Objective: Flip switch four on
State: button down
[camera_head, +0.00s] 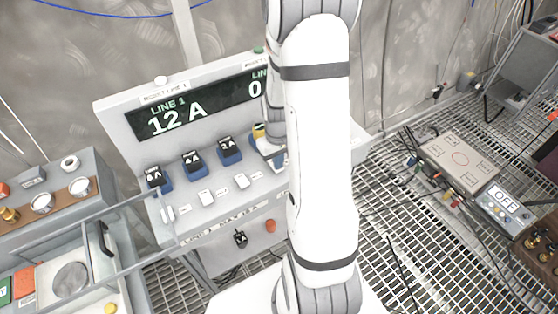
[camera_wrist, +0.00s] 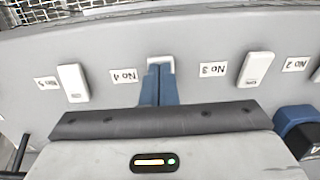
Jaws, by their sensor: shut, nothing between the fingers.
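Switch four is a white rocker (camera_wrist: 160,60) beside the upside-down "No 4" label (camera_wrist: 123,75) in the wrist view. My gripper (camera_wrist: 160,72) is shut and empty. Its two blue fingers lie side by side with their tips right at this rocker and cover most of it. I cannot tell whether they press on it or which way it is tilted. In the head view my arm hides this rocker and most of the gripper.
White rockers (camera_wrist: 72,82) and (camera_wrist: 254,69) flank the fingers. Blue-and-black blocks (camera_head: 192,163) stand above the rocker row. The panel display (camera_head: 185,115) reads "LINE 1 12 A", with a partly hidden "0". A railed bench (camera_head: 85,240) stands left.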

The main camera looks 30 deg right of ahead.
jog(key=shift+w, duration=0.75)
jog(key=shift+r, duration=0.1)
jog(key=shift+r, duration=0.1)
notch_tip(320, 180, up, 14)
jog(key=p, duration=0.1)
jog(key=shift+s+b, duration=0.35)
jog(key=shift+s, duration=0.3)
